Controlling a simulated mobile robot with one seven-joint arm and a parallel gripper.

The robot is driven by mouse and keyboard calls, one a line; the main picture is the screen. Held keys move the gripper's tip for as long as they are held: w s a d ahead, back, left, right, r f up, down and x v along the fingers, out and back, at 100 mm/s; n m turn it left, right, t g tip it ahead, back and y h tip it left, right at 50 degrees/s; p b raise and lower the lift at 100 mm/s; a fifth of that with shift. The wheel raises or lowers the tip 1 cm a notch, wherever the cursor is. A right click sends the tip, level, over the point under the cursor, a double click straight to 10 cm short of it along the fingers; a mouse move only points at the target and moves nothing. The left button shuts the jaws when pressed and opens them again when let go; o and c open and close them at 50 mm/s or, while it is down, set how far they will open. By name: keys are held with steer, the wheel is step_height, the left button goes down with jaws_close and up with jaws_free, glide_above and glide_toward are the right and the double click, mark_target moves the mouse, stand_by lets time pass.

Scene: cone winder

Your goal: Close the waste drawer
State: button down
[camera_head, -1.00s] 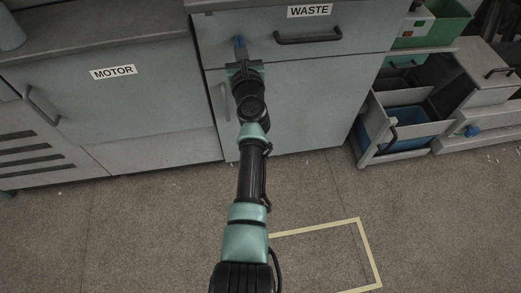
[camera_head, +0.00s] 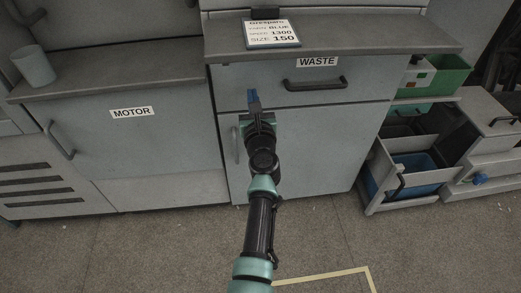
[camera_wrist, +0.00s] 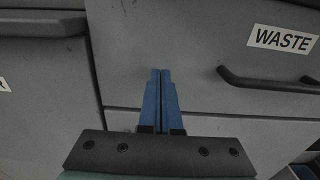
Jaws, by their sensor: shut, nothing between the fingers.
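The waste drawer (camera_head: 250,85) is the grey front with a white WASTE label and a black bar handle (camera_head: 315,84), just under the counter. Its front looks about flush with the cabinet door below in the head view; I cannot tell whether a small gap is left. In the wrist view the drawer front (camera_wrist: 200,60) is ahead, its handle (camera_wrist: 265,82) right of my fingers. My gripper (camera_head: 252,94) is shut and empty, its blue fingertips (camera_wrist: 160,73) pointing at the drawer's lower left part. I cannot tell whether they touch it.
Left is the MOTOR panel (camera_head: 95,125) with a cup (camera_head: 34,66) on its top. A sign (camera_head: 271,33) stands on the counter above the drawer. At right are a green bin (camera_head: 450,76) and an open compartment with a blue bin (camera_head: 418,172). The front floor is clear.

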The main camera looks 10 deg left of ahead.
steer(key=p+v, duration=0.4)
steer(key=v, duration=0.7)
steer(key=shift+s, duration=0.1)
